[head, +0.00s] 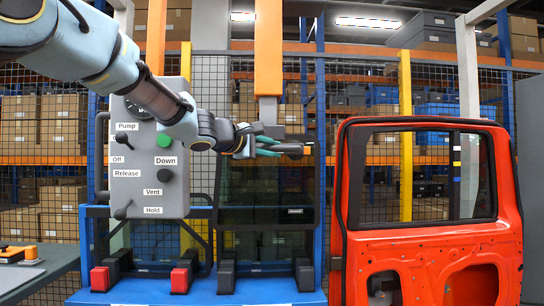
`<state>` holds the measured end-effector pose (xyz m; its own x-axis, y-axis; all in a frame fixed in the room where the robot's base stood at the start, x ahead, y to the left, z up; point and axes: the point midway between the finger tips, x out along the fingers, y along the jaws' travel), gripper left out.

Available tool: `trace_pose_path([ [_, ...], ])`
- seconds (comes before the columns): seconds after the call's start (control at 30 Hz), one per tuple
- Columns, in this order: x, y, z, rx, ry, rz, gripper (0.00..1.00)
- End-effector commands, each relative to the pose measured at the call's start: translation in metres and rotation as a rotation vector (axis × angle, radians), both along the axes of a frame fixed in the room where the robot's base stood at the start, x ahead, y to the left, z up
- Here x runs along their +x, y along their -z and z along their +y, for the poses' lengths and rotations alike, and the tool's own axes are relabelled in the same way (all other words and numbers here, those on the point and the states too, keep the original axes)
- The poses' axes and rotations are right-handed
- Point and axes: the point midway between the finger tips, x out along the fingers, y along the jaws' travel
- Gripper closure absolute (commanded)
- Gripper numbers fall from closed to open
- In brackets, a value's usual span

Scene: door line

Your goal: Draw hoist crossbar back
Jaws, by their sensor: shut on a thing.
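The hoist is an orange upright (268,55) hanging down in the middle of the head view, with a grey lower end (268,110). Its crossbar (290,149) is a short dark bar just below that end, and its right tip shows. My gripper (272,147) has teal fingers and is shut on the crossbar, coming in from the left. The fingers and wrist hide the bar's left part.
A grey control box (150,190) with levers, a green button and labels stands left, under my arm. A blue rack (250,297) holding dark glass panes stands below. A red door (430,240) stands close on the right. Mesh fencing and shelves lie behind.

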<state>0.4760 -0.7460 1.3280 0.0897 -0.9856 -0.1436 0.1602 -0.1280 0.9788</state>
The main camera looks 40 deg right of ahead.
Motion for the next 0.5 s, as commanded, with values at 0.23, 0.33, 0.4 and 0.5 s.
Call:
trace_pose_path([
  [0.23, -0.036, 0.007, 0.028, -0.001, 0.002, -0.008, 1.0],
  [0.33, -0.051, 0.006, 0.04, -0.002, 0.003, -0.008, 1.0],
  [0.4, -0.06, 0.005, 0.047, -0.001, 0.004, -0.006, 1.0],
  [0.5, -0.068, 0.003, 0.053, 0.0, 0.005, -0.004, 1.0],
])
